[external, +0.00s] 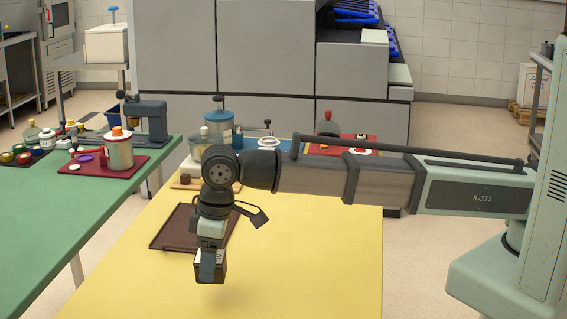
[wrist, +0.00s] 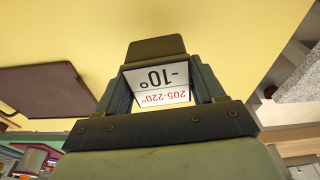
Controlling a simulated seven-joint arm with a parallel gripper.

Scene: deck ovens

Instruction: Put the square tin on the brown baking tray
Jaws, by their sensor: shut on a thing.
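A small dark square tin (external: 219,268) is between the blue-grey fingers of my gripper (external: 208,264), which is shut on it. In the wrist view, a white label (wrist: 158,78) with printed numbers shows between the fingers. The tin appears to be a little above the yellow table, in front of the brown baking tray (external: 172,238). The tray lies flat on the table, and my arm hides part of its right side. The visible part of the tray is empty. It also shows at the left of the wrist view (wrist: 50,88), apart from the gripper.
The yellow table (external: 310,255) is clear to the right of the tin and in front of it. Behind the tray are a wooden board (external: 180,186) with a small brown block, canisters (external: 217,120) and a red mat (external: 365,150). A green table (external: 75,215) stands at left.

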